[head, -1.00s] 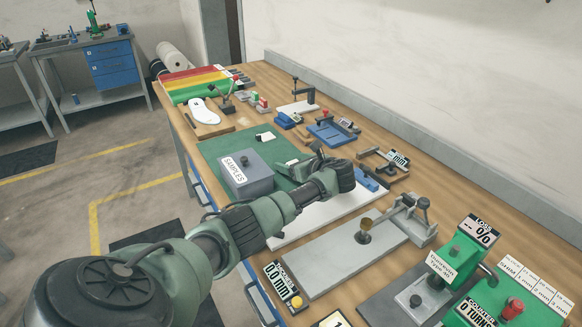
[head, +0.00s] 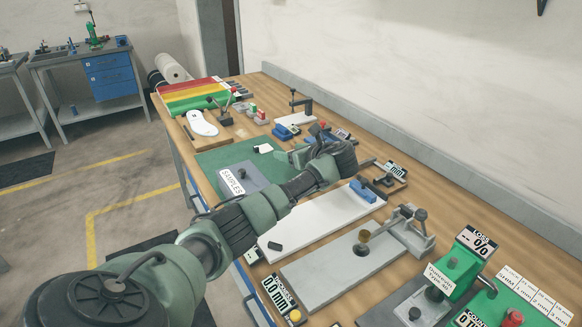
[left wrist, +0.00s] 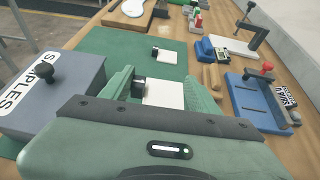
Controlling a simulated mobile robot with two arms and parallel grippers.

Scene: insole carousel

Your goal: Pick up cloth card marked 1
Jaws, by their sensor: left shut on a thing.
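My left gripper (left wrist: 160,84) is shut on a white card (left wrist: 164,95) with a small black piece at its left edge. No number on the card can be read. In the head view my left gripper (head: 287,158) is over the right part of the green mat (head: 213,158), and its held card cannot be made out. A second white card (head: 263,149) with a black piece lies on the mat beyond the gripper; it also shows in the left wrist view (left wrist: 168,56). My right gripper is not in view.
The grey SAMPLES box (head: 255,178) stands left of the gripper. A blue fixture (left wrist: 258,103) is to the right. A white board (head: 325,218) with a small dark piece (head: 275,245) lies nearer, beside a grey plate (head: 325,275). The mat's far part is mostly clear.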

